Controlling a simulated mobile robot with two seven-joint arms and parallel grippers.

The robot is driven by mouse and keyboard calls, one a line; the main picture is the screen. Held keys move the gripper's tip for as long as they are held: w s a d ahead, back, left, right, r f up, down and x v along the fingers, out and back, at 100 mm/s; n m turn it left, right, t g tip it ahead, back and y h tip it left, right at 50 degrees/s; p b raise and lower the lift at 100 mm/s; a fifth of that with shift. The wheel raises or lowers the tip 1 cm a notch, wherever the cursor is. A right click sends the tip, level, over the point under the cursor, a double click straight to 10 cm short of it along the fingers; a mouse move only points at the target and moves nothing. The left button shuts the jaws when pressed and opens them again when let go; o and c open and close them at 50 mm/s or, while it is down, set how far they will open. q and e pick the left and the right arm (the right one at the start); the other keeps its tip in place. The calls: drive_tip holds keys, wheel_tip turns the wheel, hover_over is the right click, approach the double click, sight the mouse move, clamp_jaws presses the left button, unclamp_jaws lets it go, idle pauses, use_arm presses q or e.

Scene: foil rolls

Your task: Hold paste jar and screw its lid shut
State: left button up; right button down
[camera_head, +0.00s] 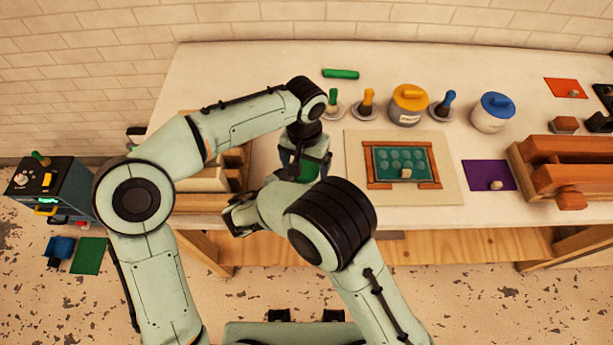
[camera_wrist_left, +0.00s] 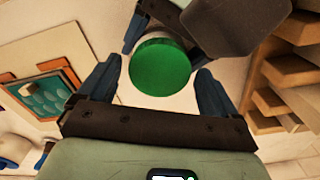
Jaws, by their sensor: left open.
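The paste jar's green round lid (camera_wrist_left: 160,66) faces the left wrist camera, between the fingers of my left gripper (camera_wrist_left: 162,88). These fingers are open, with a gap on each side of the lid. The green (camera_head: 303,171) also shows under my left gripper (camera_head: 303,160) in the head view. The jar body is mostly hidden, and I cannot tell how tightly the lid sits. Dark fingers of my right gripper (camera_wrist_left: 150,22) show beside the jar at the top of the left wrist view. Whether they close on it is hidden.
Several knobbed stamps, a yellow-lidded jar (camera_head: 408,105) and a blue-lidded jar (camera_head: 492,113) stand along the back. A framed green board (camera_head: 403,148) lies on a pale mat. A wooden rack (camera_head: 565,165) stands at right. Another wooden rack (camera_wrist_left: 285,90) lies close to my left gripper.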

use_arm(q)
drive_tip(key=c, duration=1.1)
drive_tip(key=m, duration=0.5)
drive_tip(key=o, duration=1.2)
drive_tip(key=shift+r, duration=2.25)
drive_tip(key=shift+r, duration=0.1)
drive_tip(key=shift+c, duration=0.5)
